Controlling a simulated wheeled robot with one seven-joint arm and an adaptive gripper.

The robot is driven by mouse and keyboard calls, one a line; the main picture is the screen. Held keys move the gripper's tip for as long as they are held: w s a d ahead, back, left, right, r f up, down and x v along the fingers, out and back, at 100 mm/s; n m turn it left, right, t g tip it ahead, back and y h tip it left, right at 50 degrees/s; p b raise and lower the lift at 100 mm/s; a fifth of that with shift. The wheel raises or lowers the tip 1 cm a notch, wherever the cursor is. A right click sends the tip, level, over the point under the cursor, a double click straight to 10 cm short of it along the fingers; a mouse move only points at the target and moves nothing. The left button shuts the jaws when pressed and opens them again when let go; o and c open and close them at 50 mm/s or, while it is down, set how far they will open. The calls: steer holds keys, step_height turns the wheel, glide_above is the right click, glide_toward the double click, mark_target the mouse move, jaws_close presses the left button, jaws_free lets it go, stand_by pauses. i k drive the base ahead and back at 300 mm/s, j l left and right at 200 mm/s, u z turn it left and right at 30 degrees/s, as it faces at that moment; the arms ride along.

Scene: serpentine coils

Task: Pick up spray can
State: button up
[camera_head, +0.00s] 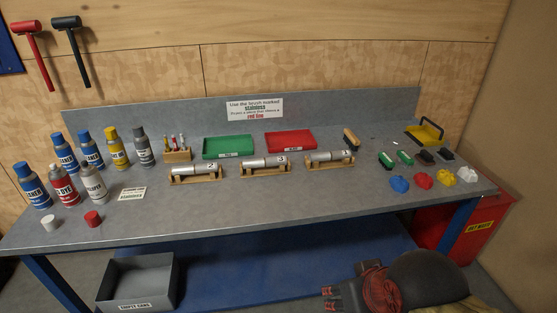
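Several spray cans stand upright at the left end of the grey workbench (240,208). In the front row are a blue-and-white cleaner can (33,187), a red dye can (62,185) and a pale grey can (92,183). Behind them stand two more blue cans (64,153) (91,150), a yellow can (116,150) and a dark grey can (143,148). A white cap (49,225) and a red cap (93,218) lie in front of them. My gripper (335,297) is low at the bottom edge, away from all the cans; its fingers are too small and dark to read.
Three numbered metal cylinders (195,174) rest in wooden cradles mid-bench, before a green tray (229,147) and a red tray (290,143). Brushes and coloured lumps (423,180) lie right. A grey bin (138,280) stands below; a red bin (478,225) stands right.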

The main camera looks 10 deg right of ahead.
mark_target(60, 180)
steer(key=u, duration=1.45)
steer(key=z, duration=1.9)
steer(key=u, duration=1.9)
